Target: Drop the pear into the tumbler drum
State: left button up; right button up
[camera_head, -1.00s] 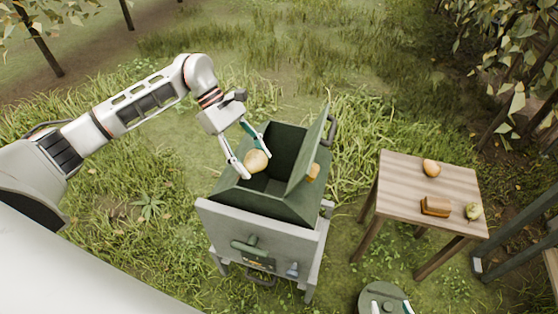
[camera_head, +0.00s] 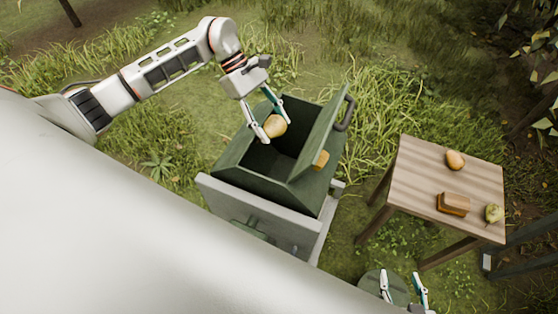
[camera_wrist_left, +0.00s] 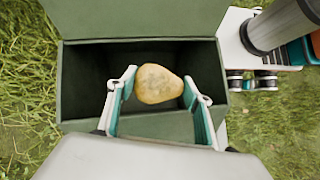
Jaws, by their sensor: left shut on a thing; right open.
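The yellow-brown pear (camera_head: 275,126) is held between the fingers of my left gripper (camera_head: 272,122), which is shut on it. It hangs over the open mouth of the green tumbler drum (camera_head: 262,191), near its far left side. In the left wrist view the pear (camera_wrist_left: 157,84) sits between the two fingers, with the dark inside of the drum (camera_wrist_left: 85,83) behind it. The drum's lid (camera_head: 322,140) stands open on the right. My right gripper (camera_head: 402,287) shows at the bottom edge with its fingers apart and empty.
A wooden table (camera_head: 420,172) stands to the right. It carries an orange-brown fruit (camera_head: 455,160), a brown block (camera_head: 453,203) and a green-yellow fruit (camera_head: 493,213). A small tan piece (camera_head: 320,160) is by the lid. Grass surrounds the drum.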

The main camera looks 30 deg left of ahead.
pick_arm(q)
jog(key=shift+f, duration=0.55)
jog(key=o, duration=1.3)
jog(key=v, duration=1.2)
